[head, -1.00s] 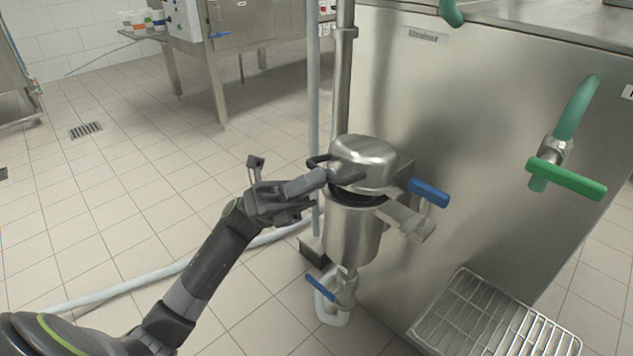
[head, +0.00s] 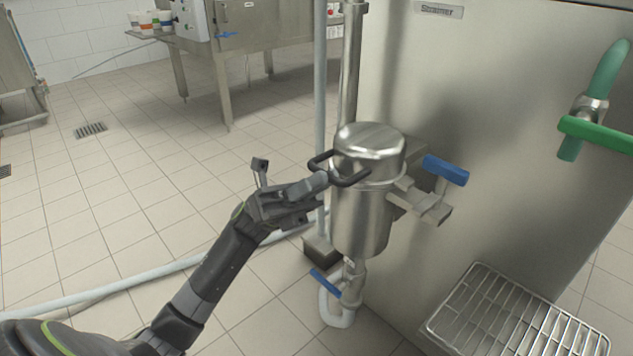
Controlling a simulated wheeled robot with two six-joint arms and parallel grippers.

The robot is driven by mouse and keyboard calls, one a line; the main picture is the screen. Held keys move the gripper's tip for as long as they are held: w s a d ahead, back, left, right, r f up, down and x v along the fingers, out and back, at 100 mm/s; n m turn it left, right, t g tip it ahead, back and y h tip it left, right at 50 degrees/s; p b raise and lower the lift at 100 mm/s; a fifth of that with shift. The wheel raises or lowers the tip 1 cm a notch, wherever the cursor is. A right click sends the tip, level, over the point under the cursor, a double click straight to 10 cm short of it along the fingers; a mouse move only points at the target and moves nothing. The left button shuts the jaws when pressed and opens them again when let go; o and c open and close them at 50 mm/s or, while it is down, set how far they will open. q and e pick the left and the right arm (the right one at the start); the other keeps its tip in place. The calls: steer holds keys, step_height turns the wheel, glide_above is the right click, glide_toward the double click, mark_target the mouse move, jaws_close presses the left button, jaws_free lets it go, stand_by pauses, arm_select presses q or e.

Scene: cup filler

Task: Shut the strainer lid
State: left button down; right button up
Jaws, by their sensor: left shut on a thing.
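The strainer (head: 362,215) is a steel pot mounted at the side of a large steel machine. Its domed steel lid (head: 371,138) sits down level on the pot, and no dark gap shows between them. A dark loop handle (head: 350,181) sticks out at the lid's front left. My left gripper (head: 322,181) is shut on this handle, at the left side of the strainer. The fingertips partly hide the handle. My right gripper is not in view.
A blue-handled valve (head: 446,170) sticks out right of the strainer, and a small blue lever (head: 325,282) is below it. A green tap (head: 597,130) and wire rack (head: 490,318) are at right. A pale hose (head: 130,287) crosses the floor. The left floor is open.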

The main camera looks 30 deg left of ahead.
arm_select(q)
steer(key=shift+w+f, duration=0.1)
steer(key=shift+f, duration=0.1)
steer(key=c, duration=1.5)
jaws_free()
steer(key=v, duration=1.7)
steer(key=shift+a+f+p, duration=0.15)
steer(key=shift+p, duration=0.25)
